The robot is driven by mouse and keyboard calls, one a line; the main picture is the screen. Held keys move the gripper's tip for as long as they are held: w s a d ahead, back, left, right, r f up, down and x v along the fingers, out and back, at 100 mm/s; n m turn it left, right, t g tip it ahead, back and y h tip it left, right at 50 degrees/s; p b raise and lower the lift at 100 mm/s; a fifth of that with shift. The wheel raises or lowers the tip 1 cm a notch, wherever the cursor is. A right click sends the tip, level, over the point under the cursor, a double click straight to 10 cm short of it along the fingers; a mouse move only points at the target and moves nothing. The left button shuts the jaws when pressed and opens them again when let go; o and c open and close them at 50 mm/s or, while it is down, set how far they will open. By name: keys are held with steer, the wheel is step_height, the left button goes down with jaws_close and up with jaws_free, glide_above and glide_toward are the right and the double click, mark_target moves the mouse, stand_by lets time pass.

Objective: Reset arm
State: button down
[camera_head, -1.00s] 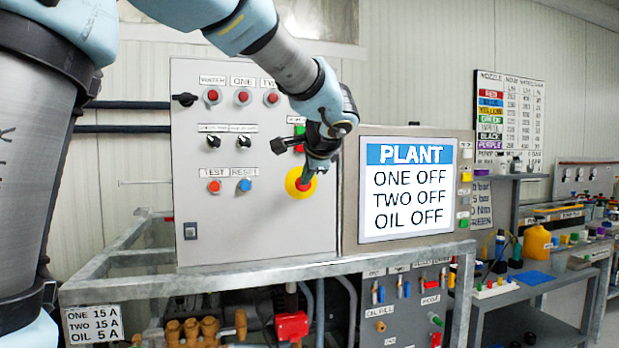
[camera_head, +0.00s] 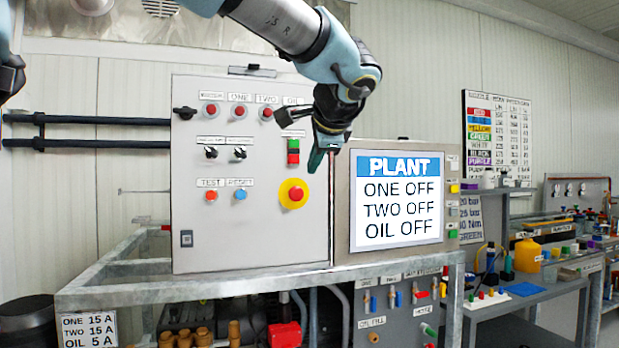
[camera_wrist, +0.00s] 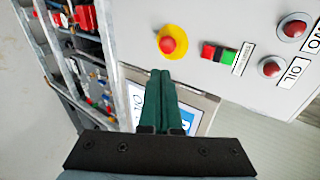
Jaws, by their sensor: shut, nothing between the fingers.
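My gripper (camera_head: 317,162) hangs from my arm in front of the right edge of the grey control panel (camera_head: 255,225). Its green fingers (camera_wrist: 163,100) lie together in the wrist view, with nothing between them. The red emergency button on its yellow disc (camera_head: 294,194) is lower left of the fingertips and apart from them; it also shows in the wrist view (camera_wrist: 168,44). The green and red push buttons (camera_head: 293,151) are left of the fingers. The plant screen (camera_head: 398,205) reads ONE OFF, TWO OFF, OIL OFF.
A metal frame rail (camera_head: 250,284) runs below the panel. Red valve parts (camera_head: 284,335) and brass fittings sit under it. A side bench (camera_head: 530,290) with a yellow container (camera_head: 528,255) stands at the right. The space above the screen looks clear.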

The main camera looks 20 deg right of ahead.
steer(key=shift+s+r, duration=0.2)
steer(key=shift+s, duration=0.1)
steer(key=w+a+f+n+g+y, duration=0.1)
steer(key=w+a+f+n+g, duration=0.25)
steer(key=a+f, duration=0.65)
steer(key=w+a+f+n+g+y, duration=0.2)
steer(key=a+f+n, duration=0.2)
steer(key=a+f, duration=0.6)
steer(key=s+a+f+n+g, duration=0.2)
steer(key=s+a+f+n, duration=0.3)
steer(key=f, duration=0.4)
steer(key=s+a+f+n+g+h, duration=0.1)
steer(key=s+a+f+n+g, duration=0.1)
steer(key=s+a+f+n, duration=0.3)
steer(key=a+f+n, duration=0.1)
steer(key=a+f, duration=0.3)
steer(key=a, duration=0.1)
steer(key=shift+a+n, duration=0.3)
steer(key=shift+n, duration=0.05)
